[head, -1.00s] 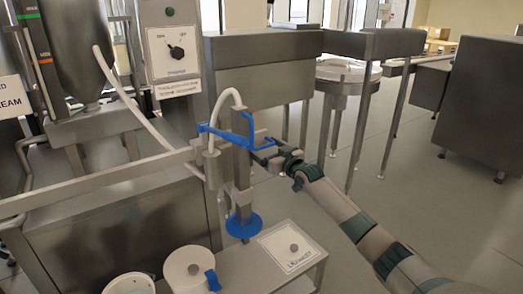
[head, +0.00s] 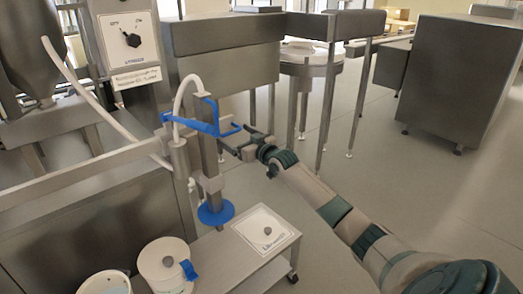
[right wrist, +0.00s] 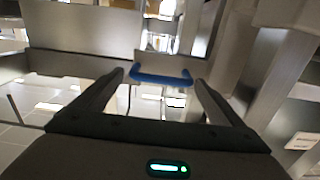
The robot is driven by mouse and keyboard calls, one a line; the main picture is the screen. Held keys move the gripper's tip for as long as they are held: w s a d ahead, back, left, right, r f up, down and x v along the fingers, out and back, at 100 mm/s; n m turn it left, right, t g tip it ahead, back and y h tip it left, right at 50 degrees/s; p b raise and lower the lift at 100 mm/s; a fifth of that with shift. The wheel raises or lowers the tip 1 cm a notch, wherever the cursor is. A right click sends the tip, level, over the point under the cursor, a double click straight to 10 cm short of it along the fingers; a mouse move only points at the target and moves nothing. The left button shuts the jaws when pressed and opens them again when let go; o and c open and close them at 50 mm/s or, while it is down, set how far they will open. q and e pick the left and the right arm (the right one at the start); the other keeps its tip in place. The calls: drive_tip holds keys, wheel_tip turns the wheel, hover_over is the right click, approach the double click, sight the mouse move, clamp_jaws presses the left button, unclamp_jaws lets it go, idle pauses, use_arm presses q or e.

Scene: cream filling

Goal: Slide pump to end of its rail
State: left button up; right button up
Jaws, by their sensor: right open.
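The pump (head: 209,155) is an upright steel column with a blue handle (head: 190,122) near its top and a blue disc (head: 216,212) at its foot. It stands at the right-hand part of the horizontal steel rail (head: 80,172). My right gripper (head: 236,141) is open at the right side of the handle. In the right wrist view the blue handle (right wrist: 160,79) lies across the gap between the spread fingertips. I cannot tell whether the fingers touch it. My left gripper is not in view.
A low steel cart (head: 230,262) carries a labelled white plate (head: 265,229). A control box (head: 130,40) is behind the pump. Open floor lies to the right.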

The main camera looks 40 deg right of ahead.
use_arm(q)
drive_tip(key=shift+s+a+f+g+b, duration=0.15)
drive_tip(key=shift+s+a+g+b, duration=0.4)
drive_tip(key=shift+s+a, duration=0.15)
use_arm(e)
drive_tip(key=s, duration=1.5)
drive_tip(key=shift+d, duration=0.3)
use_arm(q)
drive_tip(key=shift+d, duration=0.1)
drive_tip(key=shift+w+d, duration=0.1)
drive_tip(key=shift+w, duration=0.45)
use_arm(e)
drive_tip(key=shift+f, duration=0.1)
